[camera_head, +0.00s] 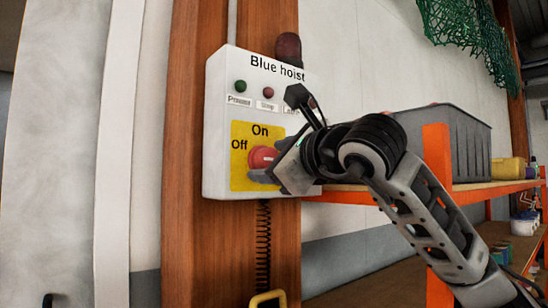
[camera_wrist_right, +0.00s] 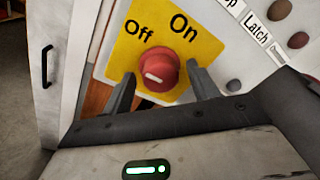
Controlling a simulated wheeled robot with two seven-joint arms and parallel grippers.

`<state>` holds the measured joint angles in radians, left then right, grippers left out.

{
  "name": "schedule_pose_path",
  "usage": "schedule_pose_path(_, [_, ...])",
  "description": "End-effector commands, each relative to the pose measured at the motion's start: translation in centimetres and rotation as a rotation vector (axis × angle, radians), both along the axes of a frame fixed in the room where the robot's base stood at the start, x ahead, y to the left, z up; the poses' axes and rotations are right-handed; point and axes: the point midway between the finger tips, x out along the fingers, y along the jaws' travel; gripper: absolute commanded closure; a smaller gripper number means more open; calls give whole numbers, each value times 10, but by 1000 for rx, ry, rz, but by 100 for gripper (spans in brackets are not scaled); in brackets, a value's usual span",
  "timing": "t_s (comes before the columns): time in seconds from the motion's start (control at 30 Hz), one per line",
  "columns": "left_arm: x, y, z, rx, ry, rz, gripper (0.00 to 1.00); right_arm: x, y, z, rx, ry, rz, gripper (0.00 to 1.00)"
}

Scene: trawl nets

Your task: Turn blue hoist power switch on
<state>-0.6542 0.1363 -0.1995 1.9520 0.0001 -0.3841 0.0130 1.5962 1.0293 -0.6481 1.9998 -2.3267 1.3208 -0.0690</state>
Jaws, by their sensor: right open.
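The blue hoist box (camera_head: 218,120) is a white panel on a wooden post, labelled "Blue hoist". Its power switch is a red round knob (camera_head: 262,157) on a yellow plate (camera_head: 245,130) marked "Off" and "On". In the right wrist view the knob (camera_wrist_right: 158,70) shows a short white mark on its face; which label it points to is unclear. My right gripper (camera_head: 268,172) is at the knob. In the right wrist view its open fingers (camera_wrist_right: 162,95) stand either side of the knob, with gaps showing. My left gripper is not in view.
Above the plate are a green button (camera_head: 240,87) and a red button (camera_head: 268,92). Right of the box, an orange-framed shelf (camera_head: 437,160) carries a grey crate (camera_head: 465,145). A coiled cable (camera_head: 263,245) hangs below. A green net (camera_head: 470,35) hangs at upper right.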

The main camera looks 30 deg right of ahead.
Motion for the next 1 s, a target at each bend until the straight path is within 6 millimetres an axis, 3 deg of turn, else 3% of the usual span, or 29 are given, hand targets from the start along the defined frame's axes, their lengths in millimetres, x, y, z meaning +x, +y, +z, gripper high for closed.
schedule_pose_path(0.07, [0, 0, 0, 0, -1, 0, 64, 0, 0, 0, 0, 0, 0, 41])
schedule_pose_path(0.23, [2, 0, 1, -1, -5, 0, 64, 0, 0, 0, 1, 0, 0, 85])
schedule_pose_path(0.67, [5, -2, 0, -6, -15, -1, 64, -1, 0, -1, 65, 4, 1, 85])
schedule_pose_path(1.0, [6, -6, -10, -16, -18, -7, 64, -1, 1, -1, 320, 24, 3, 85])
